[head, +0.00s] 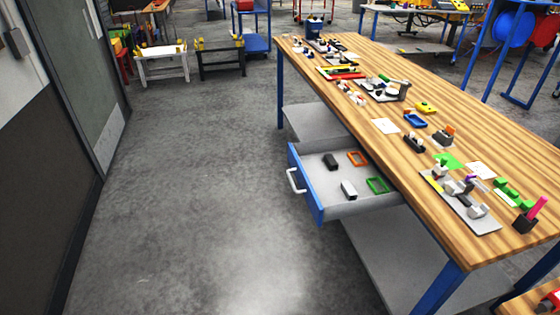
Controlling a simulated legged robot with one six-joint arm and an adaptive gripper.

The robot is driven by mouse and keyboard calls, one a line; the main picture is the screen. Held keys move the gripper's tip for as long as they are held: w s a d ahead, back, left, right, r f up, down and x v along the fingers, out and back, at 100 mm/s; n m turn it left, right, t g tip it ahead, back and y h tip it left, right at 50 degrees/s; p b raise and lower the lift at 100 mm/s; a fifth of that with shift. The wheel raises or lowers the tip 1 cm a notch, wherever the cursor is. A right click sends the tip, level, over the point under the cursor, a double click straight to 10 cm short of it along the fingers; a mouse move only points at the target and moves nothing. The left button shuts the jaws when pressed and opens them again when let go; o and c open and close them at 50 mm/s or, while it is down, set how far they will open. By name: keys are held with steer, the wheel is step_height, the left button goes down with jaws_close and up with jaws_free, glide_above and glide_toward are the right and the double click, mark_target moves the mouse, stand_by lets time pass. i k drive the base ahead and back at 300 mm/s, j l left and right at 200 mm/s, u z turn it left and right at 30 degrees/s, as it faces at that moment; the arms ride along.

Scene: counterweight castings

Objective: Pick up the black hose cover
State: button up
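My gripper is not in view. Several small dark things could be the black hose cover, and I cannot tell which one it is at this size. One black block-like piece (330,161) lies in the open drawer (343,205) of the workbench. Another dark piece (414,143) lies on the wooden bench top (470,115), near a white card. A black holder (525,222) with a pink item in it stands at the near right of the bench top.
The drawer also holds a white-and-black piece (349,190), an orange frame (357,158) and a green frame (377,185). It sticks out left from the bench. Grey floor (210,170) is clear between the bench and the door (80,70). Small tables (163,62) stand farther back.

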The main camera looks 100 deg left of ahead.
mark_target(330, 160)
steer(key=u, duration=2.95)
steer(key=z, duration=0.2)
steer(key=i+j+z, duration=0.6)
steer(key=i+j, duration=0.2)
steer(key=j, duration=0.15)
steer(key=i+j+z, duration=0.2)
steer(key=i+j, duration=0.15)
steer(key=j, duration=0.3)
steer(key=i+j, duration=0.15)
steer(key=j, duration=0.25)
steer(key=i+j+z, duration=0.1)
steer(key=j, duration=0.25)
steer(key=i+j, duration=0.2)
steer(key=j, duration=0.2)
steer(key=i+j, duration=0.2)
steer(key=j, duration=0.2)
steer(key=i+j, duration=0.25)
steer(key=j, duration=0.15)
steer(key=i+j, duration=0.2)
steer(key=j, duration=0.2)
